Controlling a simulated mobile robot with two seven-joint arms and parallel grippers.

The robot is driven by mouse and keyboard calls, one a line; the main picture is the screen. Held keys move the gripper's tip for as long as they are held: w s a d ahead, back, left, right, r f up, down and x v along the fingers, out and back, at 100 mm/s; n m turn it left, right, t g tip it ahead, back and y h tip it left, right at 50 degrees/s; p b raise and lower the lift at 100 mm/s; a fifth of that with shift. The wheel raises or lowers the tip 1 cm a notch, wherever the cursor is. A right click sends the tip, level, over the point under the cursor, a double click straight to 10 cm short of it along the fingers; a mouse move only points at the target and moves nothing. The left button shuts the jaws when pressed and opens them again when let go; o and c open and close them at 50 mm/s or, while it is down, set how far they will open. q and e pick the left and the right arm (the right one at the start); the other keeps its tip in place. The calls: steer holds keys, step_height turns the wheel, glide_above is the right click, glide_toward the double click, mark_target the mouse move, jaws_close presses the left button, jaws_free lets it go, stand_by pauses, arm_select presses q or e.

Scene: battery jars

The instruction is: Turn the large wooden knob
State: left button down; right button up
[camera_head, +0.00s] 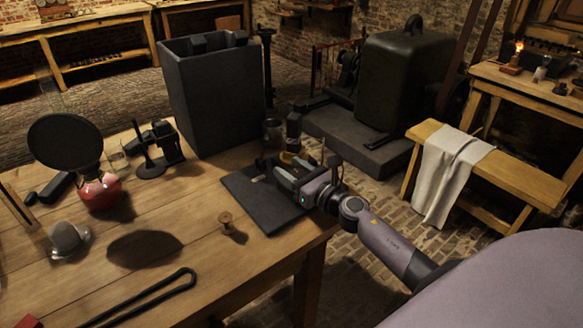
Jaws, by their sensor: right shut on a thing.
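A dark flat base board (245,195) lies at the right edge of the wooden table (180,255), with small upright fittings at its back. My right gripper (284,180) reaches in from the lower right, low over this board. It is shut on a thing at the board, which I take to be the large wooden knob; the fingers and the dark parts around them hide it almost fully. How far it is turned cannot be seen. A small turned wooden piece (228,222) stands apart on the table, left of the board. My left gripper is not in view.
A tall dark open box (212,95) stands behind the board. A red flask (100,192), a dark disc (65,142), a black stand (150,160) and a long black loop (150,298) are on the table. A bench with a cloth (445,175) stands at right.

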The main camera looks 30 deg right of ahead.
steer(key=shift+d+m+h+p, duration=0.2)
steer(key=shift+m+h+p, duration=0.35)
steer(key=shift+m+h, duration=0.75)
steer(key=shift+n+h, duration=0.3)
steer(key=o, duration=1)
steer(key=shift+c, duration=0.2)
steer(key=s, duration=0.6)
steer(key=shift+s, duration=0.6)
